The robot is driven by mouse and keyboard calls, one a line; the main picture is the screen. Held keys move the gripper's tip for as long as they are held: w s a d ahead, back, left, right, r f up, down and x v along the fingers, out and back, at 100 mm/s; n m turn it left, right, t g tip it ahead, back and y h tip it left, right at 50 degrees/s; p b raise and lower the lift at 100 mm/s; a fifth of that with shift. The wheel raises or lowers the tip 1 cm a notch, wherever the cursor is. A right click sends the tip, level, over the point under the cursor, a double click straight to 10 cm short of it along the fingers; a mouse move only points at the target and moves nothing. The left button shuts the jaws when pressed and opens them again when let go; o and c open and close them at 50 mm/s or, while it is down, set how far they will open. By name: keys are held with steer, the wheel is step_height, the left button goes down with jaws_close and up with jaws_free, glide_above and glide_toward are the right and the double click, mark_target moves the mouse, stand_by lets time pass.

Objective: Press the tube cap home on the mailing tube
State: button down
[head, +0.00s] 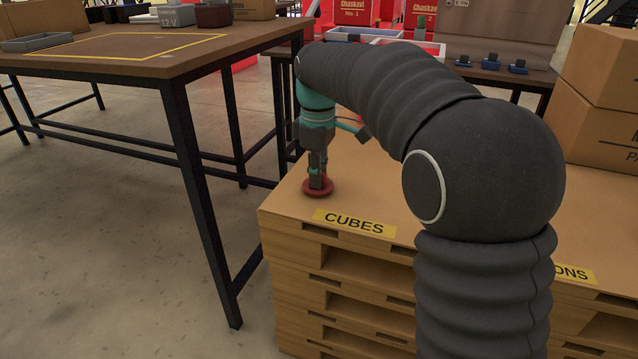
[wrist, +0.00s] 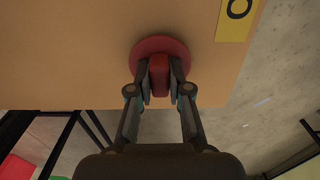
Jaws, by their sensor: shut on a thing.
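The tube cap (head: 318,190) is a dark red disc with a raised red grip in its middle. It is at the top of the wooden pallet stack, near its left corner; I cannot tell whether it touches the surface. My gripper (head: 318,176) points down and is shut on the cap's grip. In the wrist view the two fingers of my gripper (wrist: 159,88) stand either side of the red grip, and the cap's disc (wrist: 160,44) spreads beyond them. I cannot make out the mailing tube in either view.
The pallet stack (head: 285,217) bears a yellow CUBES label (head: 354,223) on its front edge. A brown table (head: 110,62) with dark legs stands to the left. Cardboard boxes (head: 596,125) stand on the right. Small blue items (head: 518,66) sit on a table behind.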

steer(key=shift+s+f, duration=0.1)
steer(key=shift+f, duration=0.25)
step_height(320, 180, up, 4)
steer(key=p, duration=0.4)
steer(key=shift+r, duration=0.2)
steer(key=shift+a, duration=0.1)
